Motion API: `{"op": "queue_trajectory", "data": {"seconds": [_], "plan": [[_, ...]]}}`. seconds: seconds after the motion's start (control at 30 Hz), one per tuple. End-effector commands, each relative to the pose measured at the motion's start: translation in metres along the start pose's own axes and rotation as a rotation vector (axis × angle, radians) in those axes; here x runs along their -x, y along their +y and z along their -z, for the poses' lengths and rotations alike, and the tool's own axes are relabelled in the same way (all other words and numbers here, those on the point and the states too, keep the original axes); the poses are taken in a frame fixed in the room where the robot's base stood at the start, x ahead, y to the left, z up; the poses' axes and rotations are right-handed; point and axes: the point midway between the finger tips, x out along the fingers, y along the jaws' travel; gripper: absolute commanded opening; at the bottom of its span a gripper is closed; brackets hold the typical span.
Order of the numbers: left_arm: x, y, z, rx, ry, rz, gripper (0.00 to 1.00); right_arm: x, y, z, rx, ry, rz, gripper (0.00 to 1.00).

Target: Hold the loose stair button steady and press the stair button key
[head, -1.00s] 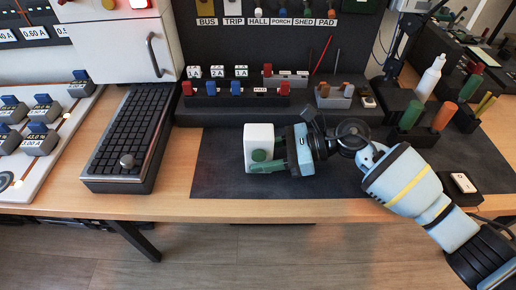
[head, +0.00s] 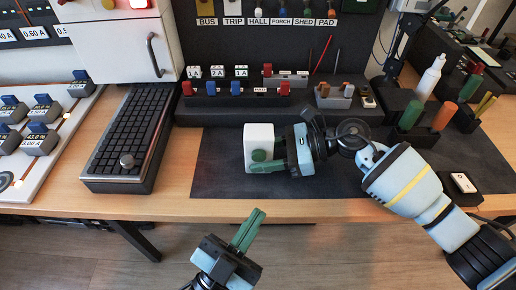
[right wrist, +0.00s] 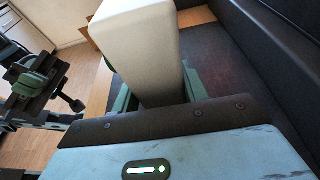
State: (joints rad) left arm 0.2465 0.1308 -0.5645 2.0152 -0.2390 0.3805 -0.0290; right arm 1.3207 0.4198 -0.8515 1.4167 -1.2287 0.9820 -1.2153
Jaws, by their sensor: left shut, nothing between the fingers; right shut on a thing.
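The stair button is a white box (head: 259,135) on the dark mat, with a round green key (head: 259,155) on the side facing me. My right gripper (head: 265,162) reaches in from the right and is shut on the box; one green finger lies across its front, just below the key. In the right wrist view the white box (right wrist: 140,40) stands between the fingers, and its key is hidden. My left gripper (head: 258,217) is shut and empty, in front of the table edge and below the box, fingers pointing up. It also shows in the right wrist view (right wrist: 35,72).
The dark mat (head: 225,175) is bare left of the box. A black keypad-like panel (head: 125,135) lies further left. Behind stand a rack of red and blue parts (head: 237,90) and a black holder (head: 410,120) with coloured handles. A small white switch (head: 463,183) lies at right.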

Motion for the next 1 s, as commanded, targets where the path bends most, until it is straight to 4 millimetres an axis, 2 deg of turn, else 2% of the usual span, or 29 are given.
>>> {"op": "queue_trajectory", "data": {"seconds": [0.1, 0.37, 1.0], "plan": [[-0.005, 0.001, 0.006, -0.008, 0.031, -0.010, 0.00, 0.000, 0.000, 0.001, 0.000, 0.001, 0.000, 0.31], [-0.008, -0.001, 0.004, -0.008, 0.033, -0.010, 0.00, 0.000, 0.000, 0.001, -0.001, 0.001, 0.000, 0.31], [-0.059, -0.037, -0.030, -0.009, 0.031, -0.009, 0.00, 0.000, 0.000, 0.001, -0.001, 0.001, 0.000, 0.31]]}}
